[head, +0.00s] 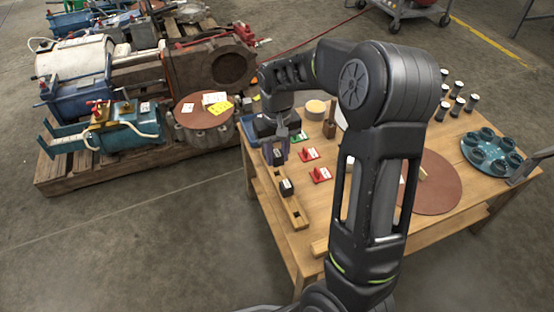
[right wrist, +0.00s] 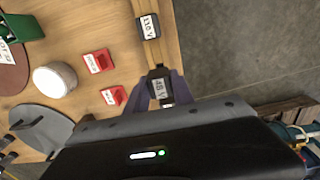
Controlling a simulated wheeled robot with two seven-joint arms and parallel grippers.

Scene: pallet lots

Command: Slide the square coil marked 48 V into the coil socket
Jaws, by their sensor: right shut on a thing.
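My right gripper (head: 276,150) is shut on a small dark square coil (head: 278,158) at the far end of a wooden rack (head: 300,217). In the right wrist view this coil (right wrist: 159,86) has a pale label that reads 48 V, and the fingers of the gripper (right wrist: 157,92) are on either side of it. Whether it still touches the rack is unclear. A second dark coil (head: 287,187) sits in the rack on the near side; its label reads 110 V in the right wrist view (right wrist: 149,27). I cannot pick out the coil socket for certain.
Two red labelled pieces (head: 320,175) lie right of the rack. A pale round piece (head: 316,108) stands behind. A teal holder (head: 490,152) with dark cups is at the table's right. A wooden pallet (head: 75,172) with machinery, including a blue cylinder (head: 135,133), stands left across a floor gap.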

